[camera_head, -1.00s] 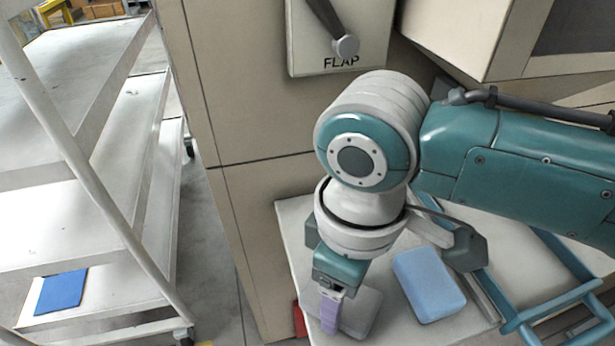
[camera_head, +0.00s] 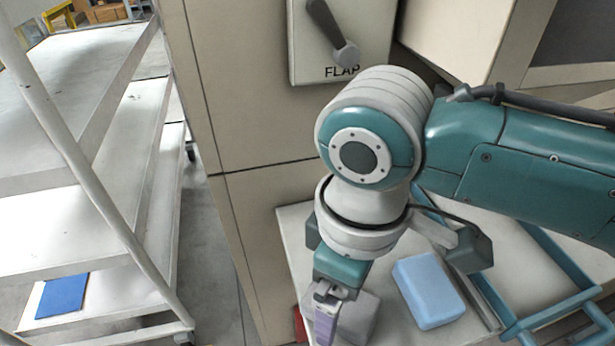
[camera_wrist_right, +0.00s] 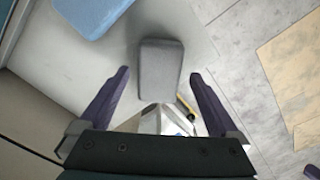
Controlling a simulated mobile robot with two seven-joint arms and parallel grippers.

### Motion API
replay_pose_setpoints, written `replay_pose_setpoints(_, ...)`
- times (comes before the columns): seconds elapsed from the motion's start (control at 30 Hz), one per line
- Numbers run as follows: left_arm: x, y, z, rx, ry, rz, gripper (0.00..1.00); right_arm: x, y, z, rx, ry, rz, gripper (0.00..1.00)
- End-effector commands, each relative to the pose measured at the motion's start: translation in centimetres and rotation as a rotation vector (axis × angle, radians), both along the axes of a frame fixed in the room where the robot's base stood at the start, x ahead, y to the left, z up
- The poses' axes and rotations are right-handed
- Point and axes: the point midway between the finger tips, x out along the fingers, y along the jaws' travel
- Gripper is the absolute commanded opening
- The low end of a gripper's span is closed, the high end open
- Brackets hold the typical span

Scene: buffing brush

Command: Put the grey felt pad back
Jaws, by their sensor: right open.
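The grey felt pad (camera_head: 358,318) lies on a white tabletop (camera_head: 297,232), near its front edge, partly hidden by my right gripper in the head view. It also shows in the right wrist view as a grey rounded block (camera_wrist_right: 160,68). My right gripper (camera_head: 324,328) points down beside the pad in the head view. In the right wrist view its purple fingers (camera_wrist_right: 160,76) are spread wide, with the pad seen between and beyond their tips. I see no contact, and the height above the pad is unclear. My left gripper is out of view.
A light blue block (camera_head: 428,288) lies right of the pad. A beige cabinet with a FLAP lever (camera_head: 340,45) stands behind. A teal tubular frame (camera_head: 545,325) is at right. A white shelf cart (camera_head: 100,180) with a blue pad (camera_head: 62,296) stands left.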

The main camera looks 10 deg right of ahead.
Motion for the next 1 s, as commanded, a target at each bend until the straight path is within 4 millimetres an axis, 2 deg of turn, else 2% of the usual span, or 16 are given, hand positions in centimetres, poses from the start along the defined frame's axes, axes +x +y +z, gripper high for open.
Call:
replay_pose_setpoints(0.03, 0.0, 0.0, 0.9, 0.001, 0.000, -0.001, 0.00, 0.1, 0.0, 1.5, 0.002, -0.003, 0.000, 0.98)
replay_pose_setpoints(0.3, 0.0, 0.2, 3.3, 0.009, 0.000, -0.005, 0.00, 0.1, 0.0, 7.6, 0.001, -0.004, 0.001, 0.98)
replay_pose_setpoints(0.5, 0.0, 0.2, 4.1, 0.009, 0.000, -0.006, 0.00, 0.1, 0.0, 10.4, 0.002, -0.003, 0.000, 0.98)
replay_pose_setpoints(0.77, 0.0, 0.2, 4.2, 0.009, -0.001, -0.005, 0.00, -0.3, 0.3, 10.9, 0.013, -0.001, 0.000, 0.98)
replay_pose_setpoints(0.87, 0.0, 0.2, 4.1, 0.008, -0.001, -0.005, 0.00, -1.4, 1.4, 10.4, 0.070, -0.010, -0.011, 0.98)
replay_pose_setpoints(1.0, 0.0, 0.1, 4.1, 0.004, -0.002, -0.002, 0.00, -4.1, 3.2, 9.8, 0.211, -0.059, -0.096, 0.98)
